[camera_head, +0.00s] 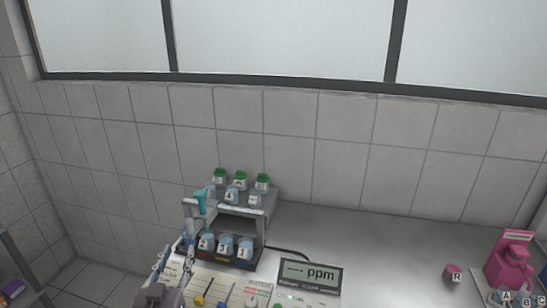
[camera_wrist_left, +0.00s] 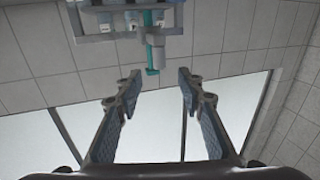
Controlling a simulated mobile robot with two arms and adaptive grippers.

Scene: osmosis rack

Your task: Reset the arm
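My left gripper (camera_head: 163,265) is at the bottom left of the head view, in front of the left side of the rack (camera_head: 270,203). In the left wrist view my left gripper (camera_wrist_left: 150,88) has its two fingers wide apart with nothing between them. A teal and grey pipette-like tool (camera_head: 199,203) hangs at the rack's left side. It also shows beyond the fingertips in the left wrist view (camera_wrist_left: 152,55), apart from them. My right gripper is not in view.
Green-capped bottles (camera_head: 240,180) stand on the rack's top, and numbered blue-topped containers (camera_head: 226,244) sit low in it. A ppm display (camera_head: 311,274) stands right of the rack. The middle counter is clear.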

